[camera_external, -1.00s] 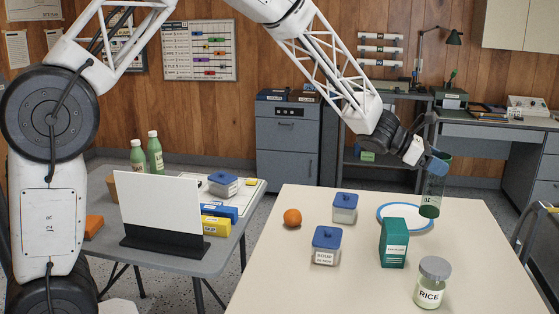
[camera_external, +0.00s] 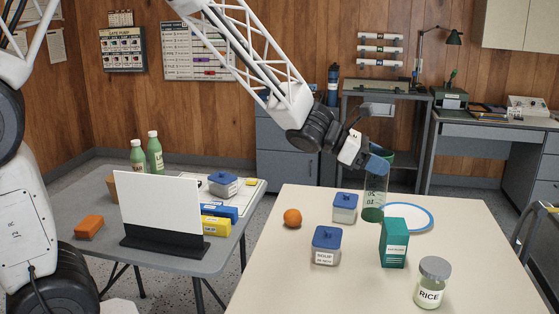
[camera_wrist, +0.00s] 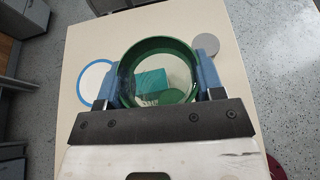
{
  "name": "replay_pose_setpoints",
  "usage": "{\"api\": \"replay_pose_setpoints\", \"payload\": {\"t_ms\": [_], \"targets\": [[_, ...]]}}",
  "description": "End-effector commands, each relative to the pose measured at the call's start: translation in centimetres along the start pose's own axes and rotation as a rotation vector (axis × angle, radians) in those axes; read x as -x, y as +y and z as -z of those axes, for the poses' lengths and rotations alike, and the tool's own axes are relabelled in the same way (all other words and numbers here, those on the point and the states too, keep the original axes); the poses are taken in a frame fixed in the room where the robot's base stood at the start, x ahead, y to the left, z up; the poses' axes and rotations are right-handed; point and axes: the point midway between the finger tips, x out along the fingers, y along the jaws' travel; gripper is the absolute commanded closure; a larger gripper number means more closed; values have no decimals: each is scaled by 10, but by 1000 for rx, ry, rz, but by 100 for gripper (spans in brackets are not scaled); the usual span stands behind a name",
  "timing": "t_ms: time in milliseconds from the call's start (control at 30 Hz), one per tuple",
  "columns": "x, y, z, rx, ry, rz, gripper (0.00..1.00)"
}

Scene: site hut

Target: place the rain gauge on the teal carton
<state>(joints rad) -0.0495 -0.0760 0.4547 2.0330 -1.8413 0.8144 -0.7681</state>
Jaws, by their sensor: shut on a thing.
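The rain gauge (camera_external: 375,192) is a clear cylinder with a green rim and green base, held roughly upright. My gripper (camera_external: 379,160) is shut on it near the rim; the blue fingers (camera_wrist: 158,82) sit on both sides of the green rim (camera_wrist: 160,44) in the wrist view. The teal carton (camera_external: 394,243) stands upright on the table. In the external view the gauge's base shows above and left of the carton top, apart from it. In the wrist view the teal carton (camera_wrist: 150,82) shows through the gauge's open top.
A blue-rimmed white plate (camera_external: 424,226) lies behind the carton. A rice jar (camera_external: 432,284) stands in front right. Two blue-lidded containers (camera_external: 345,208) (camera_external: 327,246) and an orange (camera_external: 292,217) are to the left. The front left of the table (camera_external: 275,285) is clear.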

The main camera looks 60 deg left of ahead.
Motion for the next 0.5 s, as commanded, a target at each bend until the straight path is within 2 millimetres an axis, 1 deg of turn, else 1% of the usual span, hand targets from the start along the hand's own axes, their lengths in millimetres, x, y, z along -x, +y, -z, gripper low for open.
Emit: {"api": "replay_pose_setpoints", "payload": {"t_ms": [33,200,333,500], "targets": [[8,-7,2,1,-1,-4,74],[30,-25,11,6,0,-15,74],[41,-35,16,7,0,-20,74],[48,-41,20,9,1,-24,74]]}}
